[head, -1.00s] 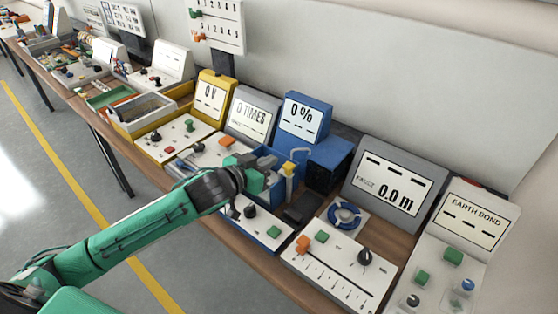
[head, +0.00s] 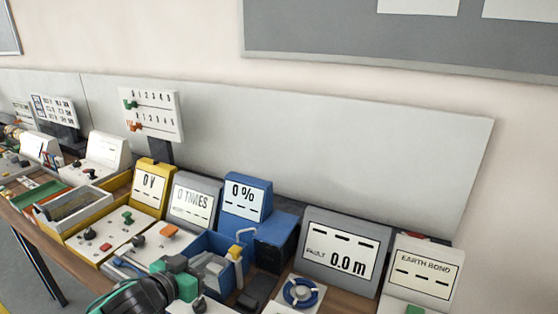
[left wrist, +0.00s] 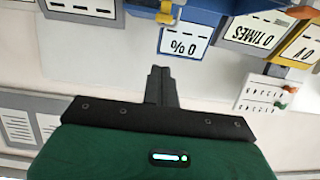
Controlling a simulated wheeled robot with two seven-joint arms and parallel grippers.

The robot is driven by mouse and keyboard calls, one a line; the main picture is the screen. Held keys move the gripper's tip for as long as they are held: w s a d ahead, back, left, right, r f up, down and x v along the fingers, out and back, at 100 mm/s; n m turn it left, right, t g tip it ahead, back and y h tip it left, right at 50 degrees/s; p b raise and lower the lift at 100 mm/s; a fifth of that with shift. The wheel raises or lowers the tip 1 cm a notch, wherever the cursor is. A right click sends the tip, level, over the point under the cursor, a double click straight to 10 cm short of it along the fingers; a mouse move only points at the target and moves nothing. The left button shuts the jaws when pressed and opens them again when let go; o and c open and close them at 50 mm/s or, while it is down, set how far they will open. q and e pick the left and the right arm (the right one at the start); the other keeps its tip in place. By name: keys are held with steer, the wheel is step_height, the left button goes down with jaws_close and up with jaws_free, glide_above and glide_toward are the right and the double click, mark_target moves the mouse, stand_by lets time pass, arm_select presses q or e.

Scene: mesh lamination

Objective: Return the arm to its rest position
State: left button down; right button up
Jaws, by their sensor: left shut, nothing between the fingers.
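My left arm comes in at the bottom of the head view. Its left gripper (head: 212,268) is over the bench beside the yellow-topped lever (head: 235,254) of the blue unit; contact cannot be told. In the left wrist view the shut, empty fingers (left wrist: 160,72) point toward the blue 0 % display (left wrist: 184,42), which appears upside down. The same 0 % display shows in the head view (head: 246,195), behind the gripper. My right gripper is not in view.
A yellow 0 V unit (head: 152,182), a grey 0 TIMES display (head: 193,200), a grey 0.0 m display (head: 342,250) and an EARTH BOND unit (head: 425,270) crowd the bench. A white sign board (head: 152,114) stands behind. The space above the bench is clear.

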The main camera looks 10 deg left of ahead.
arm_select(q)
steer(key=s+f+n+g+y, duration=0.15)
steer(key=s+f+g, duration=0.35)
steer(key=s+f, duration=0.75)
steer(key=s+f+n+g+y, duration=0.1)
steer(key=s+f+g+y, duration=0.2)
steer(key=s+f+g, duration=0.9)
steer(key=s+d+f+t, duration=0.1)
steer(key=s+f+t, duration=0.15)
steer(key=f, duration=1.05)
steer(key=s+f+t, duration=0.1)
steer(key=f+t, duration=0.2)
steer(key=f, duration=1)
steer(key=s+a+f+g, duration=0.1)
steer(key=s+f, duration=0.9)
steer(key=s+a+f, duration=0.2)
steer(key=s+f, duration=0.8)
steer(key=f, duration=0.1)
steer(key=shift+s+a+f+m+g, duration=0.15)
steer(key=shift+a+m+g, duration=0.1)
steer(key=shift+m+g, duration=0.15)
